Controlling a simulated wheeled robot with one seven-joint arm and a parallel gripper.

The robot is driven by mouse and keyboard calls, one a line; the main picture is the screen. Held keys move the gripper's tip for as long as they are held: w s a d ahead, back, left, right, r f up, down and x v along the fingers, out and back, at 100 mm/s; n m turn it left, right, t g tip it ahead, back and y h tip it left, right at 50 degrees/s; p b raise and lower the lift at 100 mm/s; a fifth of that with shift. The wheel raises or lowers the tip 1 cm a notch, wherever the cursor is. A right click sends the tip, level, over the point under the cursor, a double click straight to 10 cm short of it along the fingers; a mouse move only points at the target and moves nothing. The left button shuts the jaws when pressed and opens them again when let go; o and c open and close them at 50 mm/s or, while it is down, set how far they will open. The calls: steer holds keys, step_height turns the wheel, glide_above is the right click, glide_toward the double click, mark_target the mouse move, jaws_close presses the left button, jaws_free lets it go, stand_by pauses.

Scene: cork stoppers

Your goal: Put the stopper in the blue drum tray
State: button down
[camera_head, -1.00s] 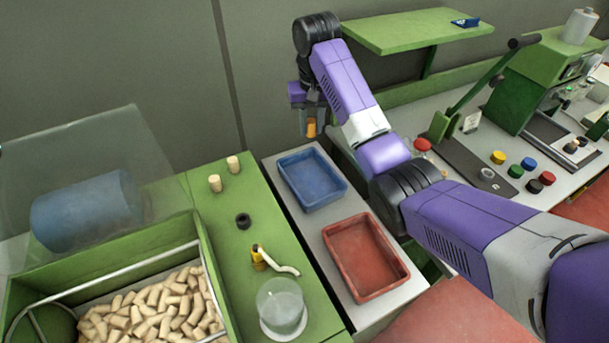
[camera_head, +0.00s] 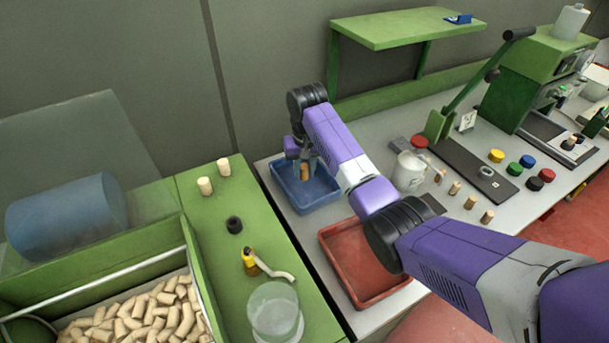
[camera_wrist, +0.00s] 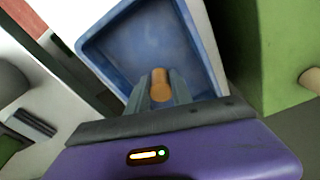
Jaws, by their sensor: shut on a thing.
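The blue tray (camera_head: 316,193) stands on the grey bench, left of my forearm in the head view. In the wrist view the same blue tray (camera_wrist: 205,45) lies beyond the fingers, and no other stopper shows in its visible part. My gripper (camera_head: 304,172) points down over the tray and is shut on an orange-brown stopper (camera_wrist: 160,84). The stopper (camera_head: 304,171) also shows small between the fingers in the head view. Whether its lower end touches the tray floor I cannot tell.
A red tray (camera_head: 334,262) sits just in front of the blue one.

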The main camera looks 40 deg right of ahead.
steer(key=shift+f, duration=1.25)
steer(key=shift+f, duration=0.15)
steer(key=c, duration=1.1)
jaws_free()
steer(key=shift+c, duration=0.2)
step_height(320, 180, up, 12)
steer(key=s, duration=0.1)
steer(key=shift+a, duration=0.4)
steer(key=shift+s, duration=0.1)
